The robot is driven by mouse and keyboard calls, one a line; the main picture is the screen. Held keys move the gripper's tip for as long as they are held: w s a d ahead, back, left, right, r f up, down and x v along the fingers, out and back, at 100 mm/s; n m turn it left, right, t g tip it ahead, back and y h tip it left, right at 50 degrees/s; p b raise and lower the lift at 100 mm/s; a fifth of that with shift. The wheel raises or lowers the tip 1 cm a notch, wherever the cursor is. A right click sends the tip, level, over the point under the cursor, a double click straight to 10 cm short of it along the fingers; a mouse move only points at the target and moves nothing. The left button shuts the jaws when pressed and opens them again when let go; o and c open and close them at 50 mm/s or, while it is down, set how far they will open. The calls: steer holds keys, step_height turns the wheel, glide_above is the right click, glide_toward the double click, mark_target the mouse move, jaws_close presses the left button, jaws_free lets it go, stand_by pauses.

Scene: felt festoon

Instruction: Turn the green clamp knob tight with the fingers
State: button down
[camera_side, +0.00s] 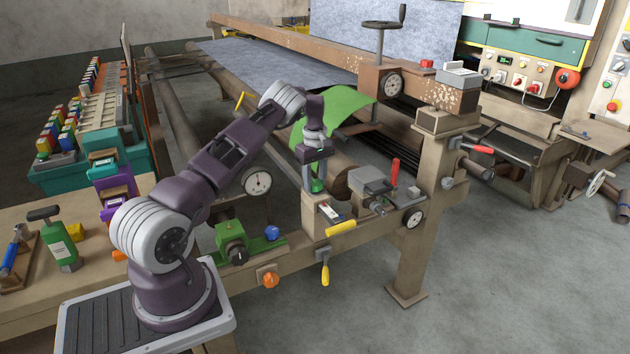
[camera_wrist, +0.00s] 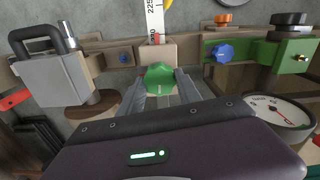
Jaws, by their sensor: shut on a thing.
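The green clamp knob (camera_wrist: 160,78) has a lobed rim and sits on a beige block (camera_wrist: 158,53) in the wrist view. My gripper (camera_wrist: 161,88) points at it from above, with one grey finger on each side of the knob. The fingers are shut on the knob. In the side view my gripper (camera_side: 317,178) is over the beige post on the machine's front rail, and the green knob (camera_side: 317,187) shows just below the fingers. The contact faces of the fingers are partly hidden.
A blue knob (camera_wrist: 221,53) on a green block stands to one side and a grey padlock-shaped block (camera_wrist: 55,76) to the other. A dial gauge (camera_wrist: 277,113) is near my wrist. A yellow handle (camera_side: 341,228) and a red-handled lever (camera_side: 395,172) stand by the post.

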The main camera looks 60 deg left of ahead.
steer(key=m, duration=0.4)
steer(key=shift+m, duration=0.3)
steer(key=m, duration=0.3)
steer(key=shift+m, duration=0.4)
steer(key=m, duration=0.4)
steer(key=shift+w, duration=0.1)
steer(key=shift+m, duration=2.1)
steer(key=c, duration=0.8)
jaws_free()
steer(key=shift+c, duration=0.2)
